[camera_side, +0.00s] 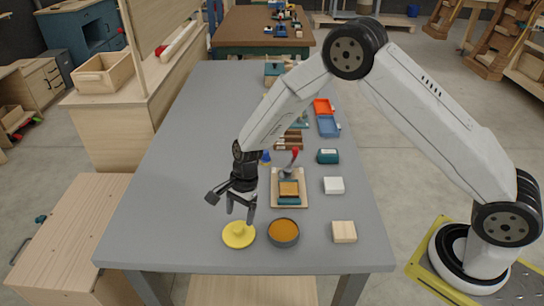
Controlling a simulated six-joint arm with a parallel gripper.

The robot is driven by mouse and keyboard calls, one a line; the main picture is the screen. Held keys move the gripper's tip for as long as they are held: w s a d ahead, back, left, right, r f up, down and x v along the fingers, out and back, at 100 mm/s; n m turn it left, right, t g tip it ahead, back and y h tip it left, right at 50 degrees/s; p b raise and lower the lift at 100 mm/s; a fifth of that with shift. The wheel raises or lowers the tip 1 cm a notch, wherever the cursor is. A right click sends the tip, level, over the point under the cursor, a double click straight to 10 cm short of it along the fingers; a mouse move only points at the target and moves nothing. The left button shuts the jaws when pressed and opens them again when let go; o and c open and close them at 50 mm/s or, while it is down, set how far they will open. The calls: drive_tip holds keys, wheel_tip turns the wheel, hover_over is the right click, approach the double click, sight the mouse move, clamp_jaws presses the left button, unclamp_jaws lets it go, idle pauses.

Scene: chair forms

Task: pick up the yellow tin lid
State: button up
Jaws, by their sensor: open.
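The yellow tin lid (239,235) lies flat on the grey table near its front edge, with a small knob on top. My gripper (240,211) hangs open just above the lid, fingers pointing down. The fingertips look close over the knob, but I cannot tell the exact height gap. Nothing shows between the fingers. A round dark tin with an orange-brown filling (283,233) stands just right of the lid.
A wooden block (344,232) and a white block (333,185) lie on the right. A board with a red-knobbed press (289,188) stands behind the tin. A teal object (328,156) is farther back. The left of the grey table (170,180) is clear.

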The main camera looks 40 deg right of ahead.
sight(238, 227)
drive_tip(key=shift+x, duration=2.1)
clamp_jaws()
